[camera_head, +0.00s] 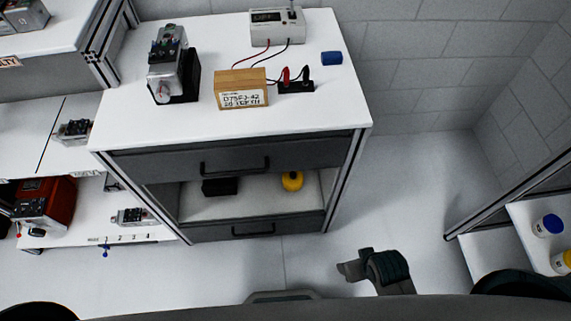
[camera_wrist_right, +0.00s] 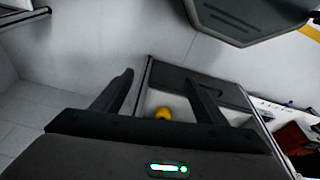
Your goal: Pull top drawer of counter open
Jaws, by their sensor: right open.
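The counter (camera_head: 115,135) has a white top and a dark grey top drawer (camera_head: 310,152) just under it. The top drawer looks shut. Its black bar handle (camera_head: 236,170) shows in the head view, with nothing touching it. My right gripper (camera_head: 354,261) is low in front of the counter, to the right of the handle and apart from it. In the right wrist view, my right gripper (camera_wrist_right: 159,77) is open and empty, with part of the counter's front visible beyond the fingers. My left gripper is not in view.
Under the top drawer, an open shelf holds a black box (camera_head: 220,187) and a yellow object (camera_head: 292,181). A lower drawer (camera_head: 290,223) is below. A metal device (camera_head: 170,65), wooden block (camera_head: 240,87) and power supply (camera_head: 278,27) stand on top. Floor is free right of the counter.

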